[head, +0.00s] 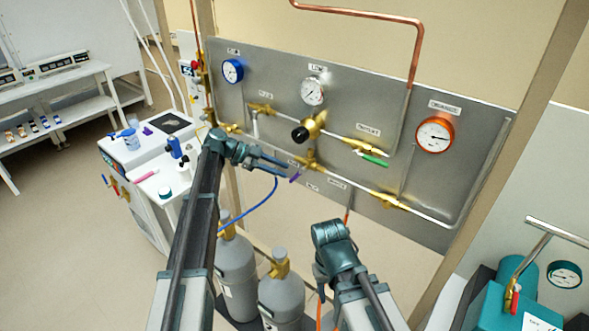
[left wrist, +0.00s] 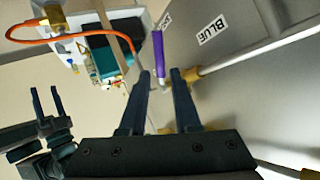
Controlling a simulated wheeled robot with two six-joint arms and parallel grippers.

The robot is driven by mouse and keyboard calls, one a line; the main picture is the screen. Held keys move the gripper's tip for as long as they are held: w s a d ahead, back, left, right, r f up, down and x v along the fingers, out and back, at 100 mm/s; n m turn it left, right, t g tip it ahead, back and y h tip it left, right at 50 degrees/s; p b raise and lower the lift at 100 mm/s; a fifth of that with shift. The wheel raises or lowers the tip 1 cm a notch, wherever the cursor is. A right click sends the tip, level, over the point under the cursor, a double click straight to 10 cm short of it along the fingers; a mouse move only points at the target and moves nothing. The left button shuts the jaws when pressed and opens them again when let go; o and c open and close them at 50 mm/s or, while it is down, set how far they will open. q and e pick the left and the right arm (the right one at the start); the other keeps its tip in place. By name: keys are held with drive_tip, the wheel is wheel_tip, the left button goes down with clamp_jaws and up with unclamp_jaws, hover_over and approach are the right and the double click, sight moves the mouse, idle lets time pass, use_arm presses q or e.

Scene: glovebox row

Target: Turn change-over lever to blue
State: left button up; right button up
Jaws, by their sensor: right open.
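The change-over lever has a purple handle (head: 295,176) on a brass valve (head: 311,160) low in the middle of the grey panel. In the left wrist view the purple handle (left wrist: 158,50) hangs beside a label reading BLUE (left wrist: 212,27). My left gripper (head: 287,167) is open at the handle. In the left wrist view the handle's lower end shows between its two fingertips (left wrist: 161,73); I cannot tell whether they touch it. My right gripper (head: 320,285) is open and empty, low in front of the panel, and shows at the left wrist view's left edge (left wrist: 46,103).
The grey panel (head: 400,110) also carries a blue gauge (head: 232,70), a white gauge (head: 312,91), an orange gauge (head: 434,135), a black knob (head: 300,134) and a green-handled valve (head: 374,159). Grey gas cylinders (head: 236,270) stand below. A white cart (head: 150,150) is at left.

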use_arm(q)
drive_tip(key=shift+p+v, duration=0.65)
drive_tip(key=shift+v, duration=1.45)
